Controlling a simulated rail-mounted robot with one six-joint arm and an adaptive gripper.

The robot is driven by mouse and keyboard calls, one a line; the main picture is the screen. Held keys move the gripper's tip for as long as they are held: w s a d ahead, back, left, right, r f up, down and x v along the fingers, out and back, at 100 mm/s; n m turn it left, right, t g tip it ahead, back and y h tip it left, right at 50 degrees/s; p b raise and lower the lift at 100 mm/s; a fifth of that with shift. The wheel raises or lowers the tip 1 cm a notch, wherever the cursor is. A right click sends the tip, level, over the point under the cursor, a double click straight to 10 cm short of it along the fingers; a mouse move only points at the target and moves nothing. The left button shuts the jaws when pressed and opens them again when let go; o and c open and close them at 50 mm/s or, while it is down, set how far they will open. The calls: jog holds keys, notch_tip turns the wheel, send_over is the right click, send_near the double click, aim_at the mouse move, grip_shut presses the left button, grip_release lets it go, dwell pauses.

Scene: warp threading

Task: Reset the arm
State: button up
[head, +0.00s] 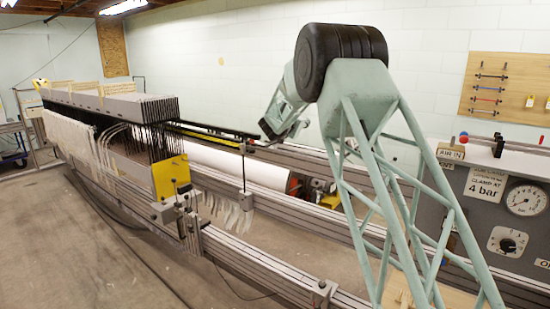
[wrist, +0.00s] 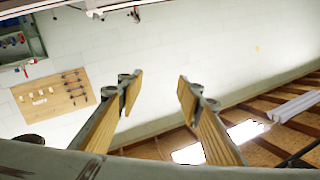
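My gripper (wrist: 158,88) is open in the wrist view, with two wood-faced fingers apart and nothing between them. In the head view my gripper (head: 281,127) is small and dark at the far end of my pale green lattice arm, in front of the white wall and beside the loom's long rails. It appears clear of the loom, though the exact gap is hard to judge. The loom's harness block (head: 120,107), with dark hanging wires, stands to its left.
A yellow plate (head: 171,177) and white threads (head: 237,217) sit along the front rail (head: 250,262). A control panel with a pressure gauge (head: 526,198) is at right. A wooden tool board (head: 507,88) hangs on the wall and shows in the wrist view (wrist: 55,98).

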jog(key=s+a+r+n+g+y, duration=0.1)
jog(key=s+r+n+y, duration=0.2)
jog(key=s+r, duration=0.6)
jog(key=s+a+r+n+g+y, duration=0.1)
jog(key=s+r+n+y, duration=0.2)
jog(key=s, duration=1)
jog(key=s+r+g+y, duration=0.1)
jog(key=s+g+y, duration=0.1)
jog(key=s, duration=1.2)
jog(key=s+d+f+g+h, duration=0.1)
jog(key=s+d+f, duration=0.3)
jog(key=s, duration=1.5)
jog(key=s+d+f+n+g, duration=0.1)
jog(key=s+d+f+g, duration=0.3)
jog(key=s, duration=1.6)
jog(key=s+d+f+n+g+h, duration=0.1)
jog(key=s+d+f, duration=0.3)
jog(key=s+f, duration=0.6)
jog(key=s+g, duration=0.1)
jog(key=s, duration=0.9)
jog(key=shift+s+d+g+h, duration=0.15)
jog(key=shift+s+g+h, duration=0.1)
jog(key=shift+g+h, duration=0.05)
jog(key=shift+c, duration=0.7)
